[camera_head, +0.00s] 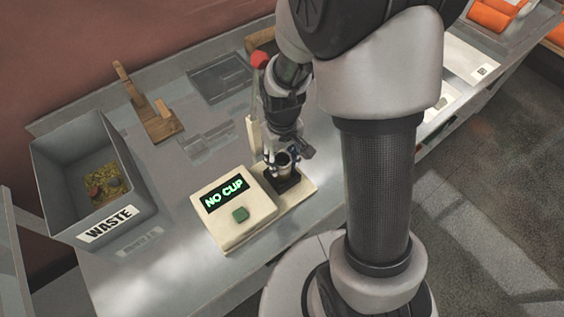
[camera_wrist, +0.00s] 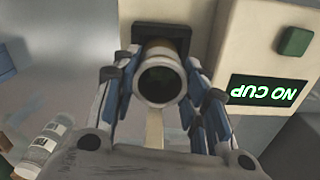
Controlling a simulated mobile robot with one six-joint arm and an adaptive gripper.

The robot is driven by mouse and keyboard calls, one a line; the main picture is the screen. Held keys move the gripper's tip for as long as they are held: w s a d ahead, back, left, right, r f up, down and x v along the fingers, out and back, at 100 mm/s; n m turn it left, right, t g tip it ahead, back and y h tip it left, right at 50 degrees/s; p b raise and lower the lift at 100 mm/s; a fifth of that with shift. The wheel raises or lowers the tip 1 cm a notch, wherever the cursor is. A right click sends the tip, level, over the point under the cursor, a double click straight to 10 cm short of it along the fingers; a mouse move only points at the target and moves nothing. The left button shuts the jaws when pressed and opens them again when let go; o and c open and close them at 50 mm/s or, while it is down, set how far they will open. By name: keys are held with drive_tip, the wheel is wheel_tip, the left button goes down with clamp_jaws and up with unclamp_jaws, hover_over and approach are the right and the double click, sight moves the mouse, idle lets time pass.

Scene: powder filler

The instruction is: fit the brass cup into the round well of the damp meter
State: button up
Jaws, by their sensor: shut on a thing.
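The damp meter (camera_head: 232,218) is a cream box on the bench. Its green-lit display (camera_head: 225,194) reads NO CUP, and a green button (camera_head: 240,214) sits beside it. A dark square (camera_head: 292,184) on its lower right part is where the well appears to be; the round opening is hidden. My gripper (camera_head: 283,167) points down above this square and is shut on the cup (camera_wrist: 160,83). In the wrist view the cup shows a pale rim, a dark inside and a brownish side. It overlaps the meter's black square (camera_wrist: 125,36); I cannot tell whether they touch.
A grey WASTE bin (camera_head: 137,207) with yellowish bits stands at the left. A wooden stand (camera_head: 155,120), a clear tray (camera_head: 204,140) and a dark flat tray (camera_head: 220,78) lie behind. A pale upright post with a red top (camera_head: 260,60) is close behind my gripper.

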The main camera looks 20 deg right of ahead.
wheel_tip(320, 180, down, 2)
drive_tip(key=shift+w+f, duration=0.1)
drive_tip(key=o, duration=0.7)
drive_tip(key=shift+b, duration=0.3)
drive_tip(key=o, duration=0.5)
